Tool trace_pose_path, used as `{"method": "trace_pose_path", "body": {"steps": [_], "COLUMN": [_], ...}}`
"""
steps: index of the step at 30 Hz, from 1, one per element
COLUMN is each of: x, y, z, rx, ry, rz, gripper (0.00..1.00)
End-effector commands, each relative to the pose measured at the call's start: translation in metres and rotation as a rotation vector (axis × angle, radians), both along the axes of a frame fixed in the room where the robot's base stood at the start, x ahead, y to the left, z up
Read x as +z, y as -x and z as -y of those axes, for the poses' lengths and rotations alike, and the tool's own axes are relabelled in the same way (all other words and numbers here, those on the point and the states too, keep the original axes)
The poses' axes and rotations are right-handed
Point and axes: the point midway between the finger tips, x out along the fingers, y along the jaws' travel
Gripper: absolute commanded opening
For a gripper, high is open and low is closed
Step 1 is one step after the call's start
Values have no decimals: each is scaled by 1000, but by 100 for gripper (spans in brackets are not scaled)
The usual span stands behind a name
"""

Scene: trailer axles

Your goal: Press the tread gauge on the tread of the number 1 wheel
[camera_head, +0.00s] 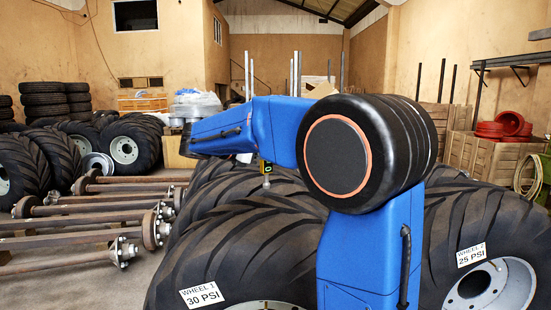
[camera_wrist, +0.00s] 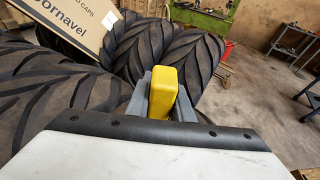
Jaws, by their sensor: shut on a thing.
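The number 1 wheel (camera_head: 245,230) is a big black tyre with chevron tread, labelled "WHEEL 1 30 PSI", at the lower middle of the head view. The tread gauge (camera_head: 265,168) is a small yellow and dark body with a lit green mark and a metal tip pointing down. The tip is at the top of the wheel 1 tread; I cannot tell whether it touches. In the wrist view my gripper (camera_wrist: 162,100) is shut on the yellow gauge (camera_wrist: 163,88), a grey finger on each side. The gauge's tip is hidden there. My arm covers part of wheel 1.
The number 2 wheel (camera_head: 485,225), labelled 25 PSI, stands at the right. Rusty axles (camera_head: 90,215) lie on the floor at the left. A cardboard box (camera_wrist: 75,28) is at the upper left of the wrist view, by other big tyres.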

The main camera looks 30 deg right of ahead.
Motion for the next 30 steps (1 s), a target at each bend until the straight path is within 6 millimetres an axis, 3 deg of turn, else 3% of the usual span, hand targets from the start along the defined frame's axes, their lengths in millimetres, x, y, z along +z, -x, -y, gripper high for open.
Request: {"method": "trace_pose_path", "body": {"steps": [5, 21, 30], "x": [-3, -44, -57], "y": [0, -1, 0], "z": [-2, -2, -2], "rx": [1, 1, 1], "ry": [-3, -3, -3], "rz": [-2, -3, -2], "gripper": [0, 0, 0]}}
